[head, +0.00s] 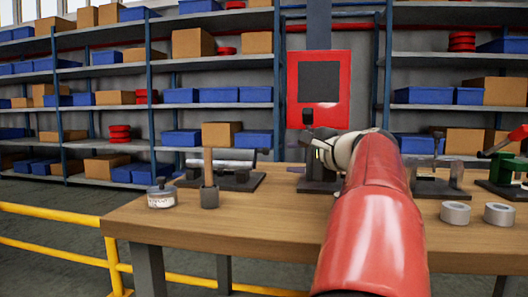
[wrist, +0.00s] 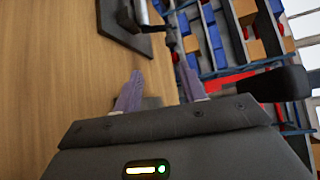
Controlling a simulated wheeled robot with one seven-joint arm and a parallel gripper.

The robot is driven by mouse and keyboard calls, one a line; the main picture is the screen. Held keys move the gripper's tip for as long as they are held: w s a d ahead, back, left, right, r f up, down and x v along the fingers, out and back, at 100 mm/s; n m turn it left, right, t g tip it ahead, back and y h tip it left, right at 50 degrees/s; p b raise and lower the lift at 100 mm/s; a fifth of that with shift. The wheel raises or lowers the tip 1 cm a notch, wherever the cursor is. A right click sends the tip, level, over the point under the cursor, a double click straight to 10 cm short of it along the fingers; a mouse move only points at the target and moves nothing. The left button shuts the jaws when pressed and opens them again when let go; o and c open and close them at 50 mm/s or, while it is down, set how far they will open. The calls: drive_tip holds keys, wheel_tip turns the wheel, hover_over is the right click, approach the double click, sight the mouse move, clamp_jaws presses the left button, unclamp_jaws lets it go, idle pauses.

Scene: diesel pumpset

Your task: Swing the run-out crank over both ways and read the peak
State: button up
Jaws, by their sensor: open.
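My gripper (wrist: 160,72) is open in the wrist view, with two purplish fingers apart and nothing between them. A black rounded handle (wrist: 283,84) lies to the right of the fingers, close to the gripper body; I cannot tell if they touch. In the head view a dark fixture (head: 316,186) stands at the back of the bench, with a black knob (head: 307,117) rising above it. This may be the crank, but my red arm and pale wrist hide much of it. A round white-faced gauge or tin (head: 161,197) sits at the bench's left; its reading is illegible.
The wooden bench (head: 250,222) also holds a wooden-handled tool in a dark cup (head: 209,197), a metal cylinder on a stand (head: 232,157), two grey rolls (head: 455,212) and a green fixture (head: 508,168). Yellow rails (head: 60,212) run at left. The bench's front left is clear.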

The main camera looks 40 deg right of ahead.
sight(265, 150)
drive_tip(key=x, duration=0.4)
drive_tip(key=r+p+x, duration=0.1)
drive_tip(key=x, duration=0.3)
drive_tip(key=r+x, duration=0.1)
drive_tip(key=x, duration=0.3)
drive_tip(key=shift+w, duration=0.5)
drive_tip(key=shift+w+d+f+p, duration=0.1)
drive_tip(key=shift+w+p, duration=0.2)
drive_tip(key=shift+w, duration=0.35)
drive_tip(key=shift+c, duration=0.4)
clamp_jaws()
drive_tip(key=b, duration=0.3)
drive_tip(key=shift+s+f+t, duration=0.1)
drive_tip(key=shift+f+t, duration=0.2)
drive_tip(key=shift+s+a+n+b, duration=0.1)
drive_tip(key=shift+a+n+b, duration=0.1)
drive_tip(key=shift+n+b, duration=0.35)
drive_tip(key=b, duration=0.1)
drive_tip(key=t+b, duration=0.1)
drive_tip(key=b, duration=0.1)
drive_tip(key=shift+s+a+r+n, duration=0.15)
drive_tip(key=shift+a+r+n, duration=0.05)
drive_tip(key=shift+r+n, duration=0.2)
drive_tip(key=shift+r+t+b, duration=0.3)
drive_tip(key=shift+b, duration=0.05)
